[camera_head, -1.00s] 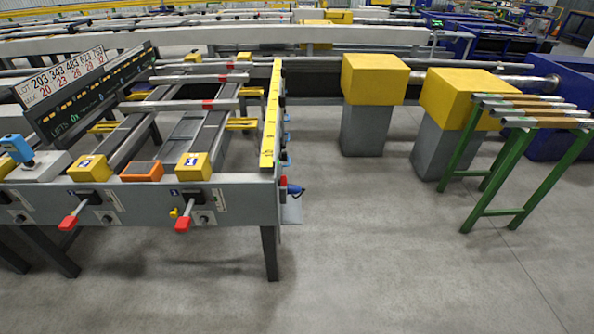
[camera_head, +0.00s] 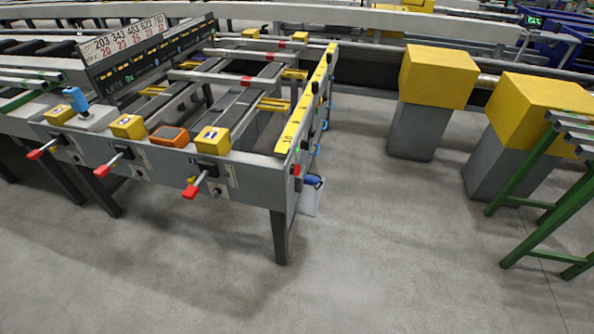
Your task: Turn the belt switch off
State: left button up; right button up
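The runout table (camera_head: 255,172) stands left of centre with its grey front beam facing me. Along the beam are three red-tipped levers: a left one (camera_head: 42,150), a middle one (camera_head: 108,167) and a right one (camera_head: 196,186). Yellow boxes with small labels sit above them, at the left (camera_head: 59,115), middle (camera_head: 128,126) and right (camera_head: 213,140). An orange box (camera_head: 169,136) sits between two of these. I cannot tell which lever or box is the belt switch, or its state. Neither of my grippers is in view.
A number board (camera_head: 150,55) stands on the table. A blue device (camera_head: 76,99) sits at its left. A blue-handled tool (camera_head: 313,181) hangs at the right end. Yellow-topped grey pillars (camera_head: 418,130) and a green rack (camera_head: 545,215) stand right. The floor in front is clear.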

aim_at(295, 169)
jog(key=i+l+u, duration=0.4)
jog(key=l, duration=0.35)
jog(key=i+l+u, duration=0.4)
jog(key=l, duration=0.5)
jog(key=i+l+u, duration=0.25)
jog(key=l+u, duration=0.15)
jog(key=l, duration=0.55)
jog(key=i+l+u, duration=0.1)
jog(key=l+u, duration=0.3)
jog(key=l, duration=0.6)
jog(key=k+l+u, duration=0.1)
jog(key=l+u, duration=0.35)
jog(key=l, duration=0.6)
